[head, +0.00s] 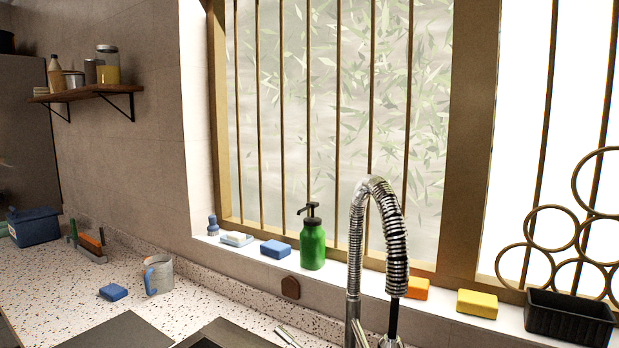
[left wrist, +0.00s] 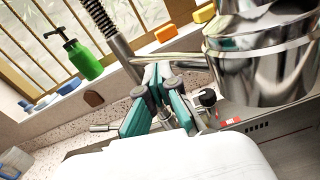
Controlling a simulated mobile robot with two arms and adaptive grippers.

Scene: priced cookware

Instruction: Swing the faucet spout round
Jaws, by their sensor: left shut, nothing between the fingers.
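The faucet (head: 378,215) stands at the bottom centre right of the head view, with a chrome post and a ribbed spring hose arching over and down to the right. My right gripper is in neither view.
A green soap bottle (head: 312,243), a blue sponge (head: 275,249), a yellow sponge (head: 477,303) and a black basket (head: 568,318) stand on the sill behind the faucet. A small lever (left wrist: 103,128) shows left of my gripper.

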